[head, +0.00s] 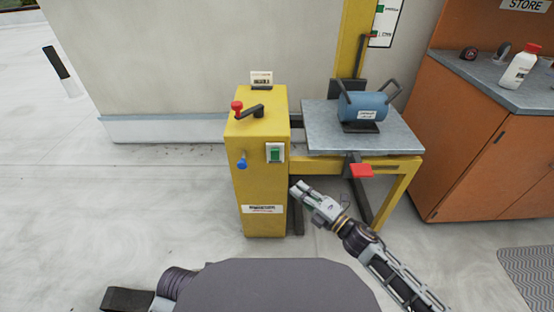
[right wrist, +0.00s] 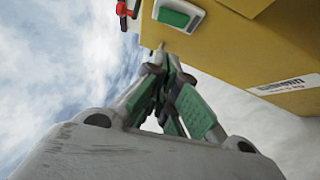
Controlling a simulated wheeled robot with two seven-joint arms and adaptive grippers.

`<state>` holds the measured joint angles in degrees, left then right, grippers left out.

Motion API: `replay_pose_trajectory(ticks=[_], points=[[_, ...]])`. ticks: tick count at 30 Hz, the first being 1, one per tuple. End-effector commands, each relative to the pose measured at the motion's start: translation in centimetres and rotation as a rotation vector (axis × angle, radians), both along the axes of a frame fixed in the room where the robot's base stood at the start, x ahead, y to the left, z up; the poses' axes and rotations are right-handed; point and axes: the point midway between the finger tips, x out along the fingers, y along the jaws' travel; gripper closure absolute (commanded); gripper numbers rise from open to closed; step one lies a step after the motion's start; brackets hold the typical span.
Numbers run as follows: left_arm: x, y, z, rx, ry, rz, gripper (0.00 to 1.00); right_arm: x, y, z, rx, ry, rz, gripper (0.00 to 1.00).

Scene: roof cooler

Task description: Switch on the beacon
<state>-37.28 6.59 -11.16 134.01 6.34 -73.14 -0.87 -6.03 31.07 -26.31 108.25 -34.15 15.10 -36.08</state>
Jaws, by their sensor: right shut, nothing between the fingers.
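A yellow cabinet (head: 262,185) stands against the wall, with a green rocker switch (head: 275,153) in a white frame on its front. I cannot make out which way the rocker is pressed. No part in view is clearly a beacon. My right gripper (head: 297,189) is shut and empty, just below and right of the switch. In the right wrist view its fingertips (right wrist: 160,52) point toward the green switch (right wrist: 174,17), with a small gap seeming to show between them. My left gripper is out of view.
The cabinet carries a red-knobbed crank (head: 238,108) on top and a blue knob (head: 242,162) on its front. To the right stands a metal-topped table (head: 400,140) with a blue cylinder (head: 366,106) and a red pedal-like tab (head: 361,171). An orange counter (head: 470,160) stands further right.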

Motion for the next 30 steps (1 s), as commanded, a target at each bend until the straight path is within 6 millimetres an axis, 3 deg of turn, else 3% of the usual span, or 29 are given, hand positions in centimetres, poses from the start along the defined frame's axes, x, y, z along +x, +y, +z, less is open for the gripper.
replay_pose_trajectory(ticks=[18,30], points=[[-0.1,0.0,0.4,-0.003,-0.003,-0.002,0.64,-0.3,0.5,0.5,-0.008,-0.025,0.014,1.00],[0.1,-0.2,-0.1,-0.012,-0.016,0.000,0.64,0.9,1.6,0.6,-0.007,-0.025,0.014,1.00]])
